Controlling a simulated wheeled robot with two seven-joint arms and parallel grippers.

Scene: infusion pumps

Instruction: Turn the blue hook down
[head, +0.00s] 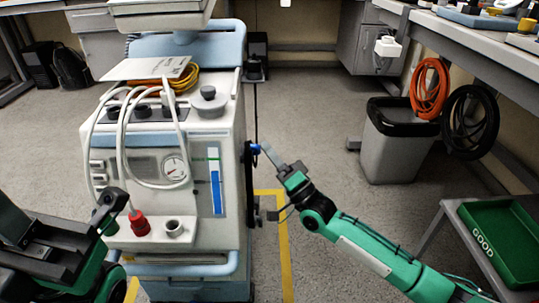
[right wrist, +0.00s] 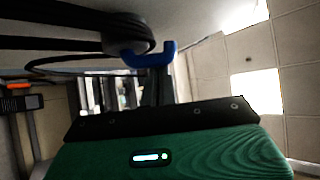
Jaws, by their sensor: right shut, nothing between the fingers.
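The blue hook (head: 256,149) sticks out from the right side of the white medical machine (head: 229,130). In the right wrist view the blue hook (right wrist: 150,57) juts from a dark round mount, with its short end beside my finger. My right gripper (head: 268,151) is shut and empty. Its grey fingertips are right at the hook; I cannot tell whether they touch it. My left gripper (head: 110,204) is at the lower left, in front of the machine and far from the hook; its jaws are unclear.
A grey bin (head: 394,145) stands at right, under a workbench with an orange hose coil (head: 429,88) and a black one. A green tray (head: 505,245) is at lower right. The floor behind my right gripper is clear. A hose and red cap (head: 139,223) are on the machine's front.

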